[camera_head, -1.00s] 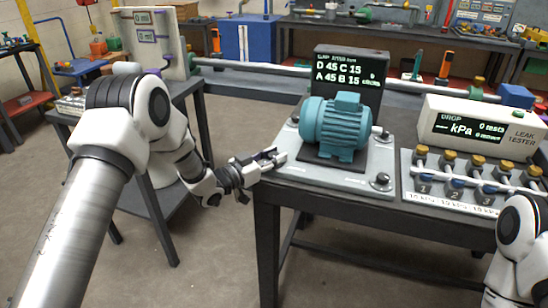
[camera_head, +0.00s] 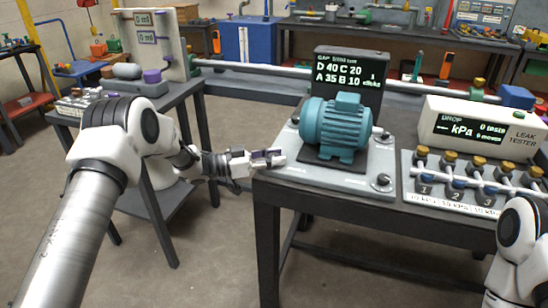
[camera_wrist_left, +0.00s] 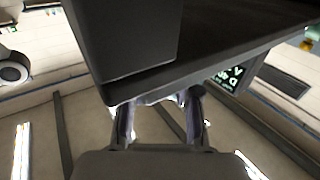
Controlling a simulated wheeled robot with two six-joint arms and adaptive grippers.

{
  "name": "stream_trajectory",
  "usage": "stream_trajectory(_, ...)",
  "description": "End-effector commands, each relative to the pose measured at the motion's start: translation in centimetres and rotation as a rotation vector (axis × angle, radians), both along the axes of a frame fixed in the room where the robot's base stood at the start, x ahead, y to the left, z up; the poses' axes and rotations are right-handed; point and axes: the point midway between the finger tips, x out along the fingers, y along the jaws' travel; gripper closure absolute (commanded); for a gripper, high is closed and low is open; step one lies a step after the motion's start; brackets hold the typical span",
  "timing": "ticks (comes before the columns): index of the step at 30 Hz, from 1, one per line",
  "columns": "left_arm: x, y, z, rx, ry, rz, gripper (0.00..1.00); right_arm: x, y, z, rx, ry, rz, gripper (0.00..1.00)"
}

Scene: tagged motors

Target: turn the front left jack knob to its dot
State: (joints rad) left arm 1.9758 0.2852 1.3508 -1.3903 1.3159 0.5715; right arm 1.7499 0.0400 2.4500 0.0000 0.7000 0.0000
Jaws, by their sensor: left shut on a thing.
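The teal motor (camera_head: 337,130) stands on a grey base plate (camera_head: 335,186) on the dark table. My left gripper (camera_head: 276,157) comes in from the left at the plate's front left corner. It is shut on the front left jack knob, which its fingers hide in the head view. The knob's dot cannot be made out. In the left wrist view the two fingers (camera_wrist_left: 161,112) reach up under a dark edge, and a pale part shows between their tips. The front right jack knob (camera_head: 383,181) stands clear. My right gripper is outside the view.
A dark gap display (camera_head: 348,78) behind the motor reads D 40, C 20, A 35, B 10. A leak tester (camera_head: 478,127) and a valve rack (camera_head: 465,185) are on the right. A side table (camera_head: 190,90) stands left, with open floor between.

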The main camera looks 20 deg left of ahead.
Motion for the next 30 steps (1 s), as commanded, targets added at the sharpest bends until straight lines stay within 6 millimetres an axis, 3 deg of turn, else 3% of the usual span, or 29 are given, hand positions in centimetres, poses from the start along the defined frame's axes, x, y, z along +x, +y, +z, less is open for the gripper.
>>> stream_trajectory(5, 0.1, 0.0, 0.1, -0.001, -0.002, 0.002, 1.0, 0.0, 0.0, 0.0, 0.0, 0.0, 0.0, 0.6)
stream_trajectory(6, 0.0, 0.0, 0.1, -0.001, -0.002, 0.002, 0.62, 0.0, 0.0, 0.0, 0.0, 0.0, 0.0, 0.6)
stream_trajectory(8, 0.0, 0.0, 0.1, -0.001, -0.002, 0.002, 0.42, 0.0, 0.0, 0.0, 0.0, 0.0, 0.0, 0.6)
stream_trajectory(20, -0.3, 0.7, 0.1, -0.001, -0.002, 0.003, 0.42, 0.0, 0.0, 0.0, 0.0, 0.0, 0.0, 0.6)
stream_trajectory(30, -4.5, 7.5, 0.1, -0.003, -0.002, 0.006, 0.42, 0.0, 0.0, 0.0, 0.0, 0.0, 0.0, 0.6)
